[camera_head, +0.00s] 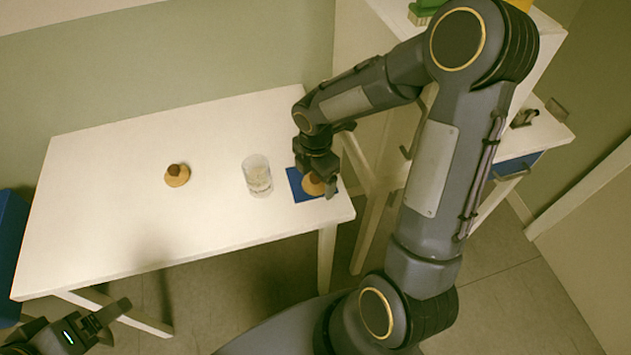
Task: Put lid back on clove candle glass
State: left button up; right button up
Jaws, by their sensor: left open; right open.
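A clear candle glass (257,176) stands upright on the white table, with pale contents near its bottom. No lid shows on it. A round wooden lid (313,184) with a knob lies on a blue square mat (300,192) to the right of the glass. My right gripper (322,184) is open directly over this lid, its fingers around or beside it; contact cannot be told. A second wooden lid with a darker knob (177,175) lies on the table left of the glass. My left gripper (112,310) is open and empty, below the table's front edge at lower left.
The white table (110,220) has free room at its left and back. A white shelf unit with a blue drawer (518,163) stands to the right, with a green and yellow item (425,10) on top. A blue object (10,245) stands at the far left edge.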

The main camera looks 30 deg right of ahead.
jog(key=c, duration=1)
jog(key=shift+c, duration=0.2)
jog(key=shift+r, duration=0.15)
jog(key=shift+r, duration=0.2)
notch_tip(320, 180, up, 2)
jog(key=shift+w+r, duration=0.1)
jog(key=s+d+r, duration=0.2)
jog(key=s+r, duration=0.8)
jog(key=s, duration=0.4)
jog(key=shift+d, duration=0.2)
jog(key=shift+r, duration=0.1)
